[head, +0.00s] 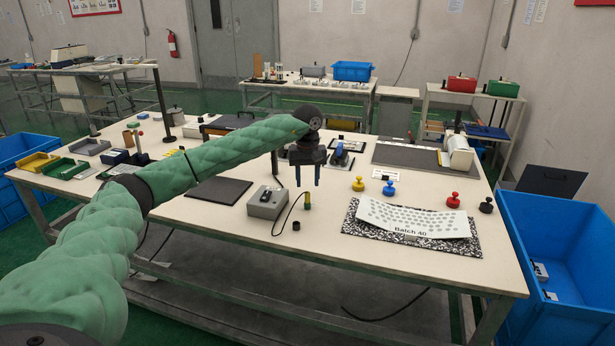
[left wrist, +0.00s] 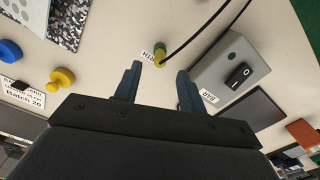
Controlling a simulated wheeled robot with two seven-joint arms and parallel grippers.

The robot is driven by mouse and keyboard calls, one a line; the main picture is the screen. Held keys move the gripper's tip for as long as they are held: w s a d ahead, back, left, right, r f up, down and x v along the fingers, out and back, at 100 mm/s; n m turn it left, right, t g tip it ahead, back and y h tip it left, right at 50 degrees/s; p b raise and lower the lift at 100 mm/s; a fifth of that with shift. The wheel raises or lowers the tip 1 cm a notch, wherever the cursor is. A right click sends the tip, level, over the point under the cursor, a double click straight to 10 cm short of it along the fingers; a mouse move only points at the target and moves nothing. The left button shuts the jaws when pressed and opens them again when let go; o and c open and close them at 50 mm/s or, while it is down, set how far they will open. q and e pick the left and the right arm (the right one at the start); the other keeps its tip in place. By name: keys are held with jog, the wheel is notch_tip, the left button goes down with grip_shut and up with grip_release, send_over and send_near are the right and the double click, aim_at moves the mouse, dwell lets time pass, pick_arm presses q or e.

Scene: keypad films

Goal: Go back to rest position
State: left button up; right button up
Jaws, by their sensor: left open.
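My left gripper (head: 308,182) hangs above the middle of the table with its two fingers pointing down, apart and empty. It also shows in the left wrist view (left wrist: 160,69), fingers spread. Beyond the fingertips stands a small green and yellow cable-ended piece (head: 307,201), also in the left wrist view (left wrist: 159,55); a black cable runs to it. A white film sheet marked Batch 40 (head: 410,218) lies on a speckled board (head: 465,243). My right gripper is not in view.
Yellow (head: 358,184), blue (head: 388,189), red (head: 453,200) and black (head: 486,205) knobs stand behind and beside the sheet. A dark mat (head: 218,191) lies left of the grey box. A small black cylinder (head: 296,225) stands near the front. A blue bin (head: 560,260) is at right.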

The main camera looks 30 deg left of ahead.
pick_arm(q)
jog(key=shift+r, duration=0.75)
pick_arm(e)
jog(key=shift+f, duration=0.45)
pick_arm(q)
jog(key=shift+n, duration=0.3)
